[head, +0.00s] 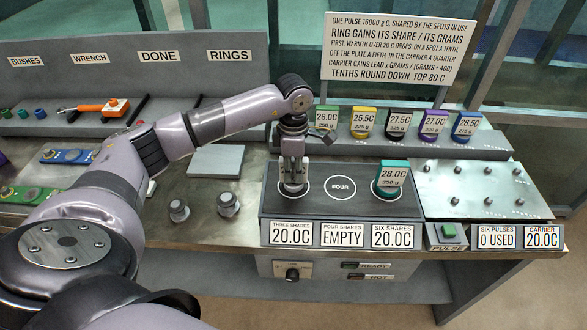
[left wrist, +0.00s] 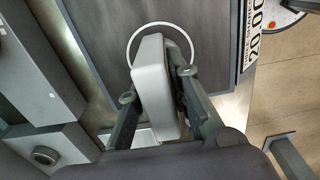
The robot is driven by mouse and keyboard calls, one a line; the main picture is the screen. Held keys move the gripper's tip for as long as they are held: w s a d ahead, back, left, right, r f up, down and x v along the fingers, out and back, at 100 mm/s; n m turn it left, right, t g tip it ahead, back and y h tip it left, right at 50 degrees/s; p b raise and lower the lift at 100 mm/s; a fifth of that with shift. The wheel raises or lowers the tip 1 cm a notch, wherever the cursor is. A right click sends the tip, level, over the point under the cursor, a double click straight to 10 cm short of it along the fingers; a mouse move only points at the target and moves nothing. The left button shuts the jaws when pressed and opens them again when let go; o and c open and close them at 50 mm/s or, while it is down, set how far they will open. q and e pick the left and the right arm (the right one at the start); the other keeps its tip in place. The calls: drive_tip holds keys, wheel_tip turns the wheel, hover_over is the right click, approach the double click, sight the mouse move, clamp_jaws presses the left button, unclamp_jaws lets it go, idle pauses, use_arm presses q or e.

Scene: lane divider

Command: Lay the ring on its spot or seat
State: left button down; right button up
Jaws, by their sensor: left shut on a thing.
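My left gripper (head: 292,172) is over the left white-circled spot (head: 279,191) of the dark plate (head: 327,207). It is shut on a pale grey piece (left wrist: 152,85), seen between the fingers in the left wrist view; its lower part is largely hidden, so I cannot tell if it touches the plate. The spot's white circle (left wrist: 131,50) shows around its far end. The middle spot, marked FOUR (head: 340,187), is bare. A teal ring piece (head: 393,175) with a 28.0C, 350 g tag stands on the right spot. My right gripper is not in view.
Several tagged coloured rings stand on the back shelf (head: 480,141). The studded carrier plate (head: 473,187) at right is bare. The green pulse button (head: 449,231) is at the front. Two grey knobs (head: 228,204) stand left of the plate. A sign (head: 398,48) rises behind.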

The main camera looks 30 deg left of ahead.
use_arm(q)
drive_tip(key=c, duration=1.4)
unclamp_jaws()
wheel_tip(320, 180, up, 12)
